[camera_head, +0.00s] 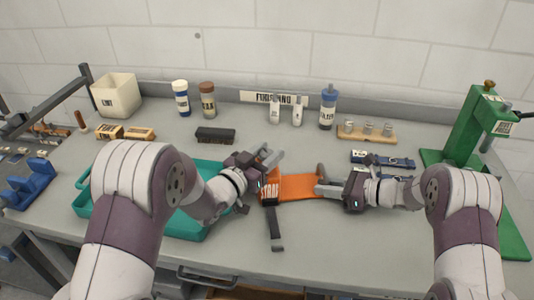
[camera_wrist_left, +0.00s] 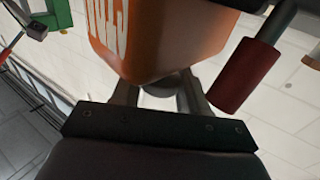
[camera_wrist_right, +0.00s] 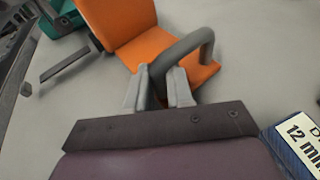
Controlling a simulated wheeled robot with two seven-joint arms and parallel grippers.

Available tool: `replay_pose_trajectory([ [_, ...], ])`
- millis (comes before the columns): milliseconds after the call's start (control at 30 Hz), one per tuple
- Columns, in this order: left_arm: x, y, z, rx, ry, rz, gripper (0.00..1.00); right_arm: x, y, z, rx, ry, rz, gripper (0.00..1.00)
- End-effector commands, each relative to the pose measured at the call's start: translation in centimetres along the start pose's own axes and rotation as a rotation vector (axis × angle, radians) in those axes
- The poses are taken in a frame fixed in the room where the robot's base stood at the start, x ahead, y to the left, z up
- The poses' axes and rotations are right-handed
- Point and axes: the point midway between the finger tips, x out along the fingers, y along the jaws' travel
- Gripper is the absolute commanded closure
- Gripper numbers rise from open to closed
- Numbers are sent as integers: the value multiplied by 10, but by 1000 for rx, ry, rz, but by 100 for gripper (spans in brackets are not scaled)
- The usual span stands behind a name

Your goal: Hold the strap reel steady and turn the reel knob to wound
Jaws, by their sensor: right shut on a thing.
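The orange strap reel (camera_head: 271,188) stands on the bench, with a flat orange base (camera_head: 300,186) to its right. White lettering shows on its body (camera_wrist_left: 150,40) in the left wrist view. A dark red cylindrical knob (camera_wrist_left: 248,75) sits beside the body there. My right gripper (camera_head: 322,186) is shut on the grey looped handle (camera_wrist_right: 190,45) at the base's right end. My left gripper (camera_head: 275,157) is at the reel's upper side, its fingers apart beside the orange body. The fingertips are partly hidden by the reel in the left wrist view.
A teal tray (camera_head: 82,203) lies left of the reel, under my left arm. A dark strap end (camera_head: 276,243) hangs toward the front edge. Blue-labelled pieces (camera_head: 368,157) and a green press (camera_head: 462,135) are on the right. Bottles and a black block (camera_head: 215,135) stand behind.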

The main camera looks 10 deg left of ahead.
Motion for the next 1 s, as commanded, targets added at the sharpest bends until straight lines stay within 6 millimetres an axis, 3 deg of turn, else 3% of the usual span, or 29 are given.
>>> replay_pose_trajectory([
  [367, -3, 0, 0, 0, 0, -1, 37, 0, 0, 1, -1, -2, 0, 96],
  [467, -18, -1, 0, 0, -2, -3, 37, 0, 0, 1, -1, -2, 0, 96],
  [800, -102, -2, 0, 1, 1, -5, 37, 0, 0, 1, -1, -2, 0, 96],
  [1000, -120, 0, 0, 0, 1, -2, 37, 0, 0, 1, -1, -2, 0, 96],
])
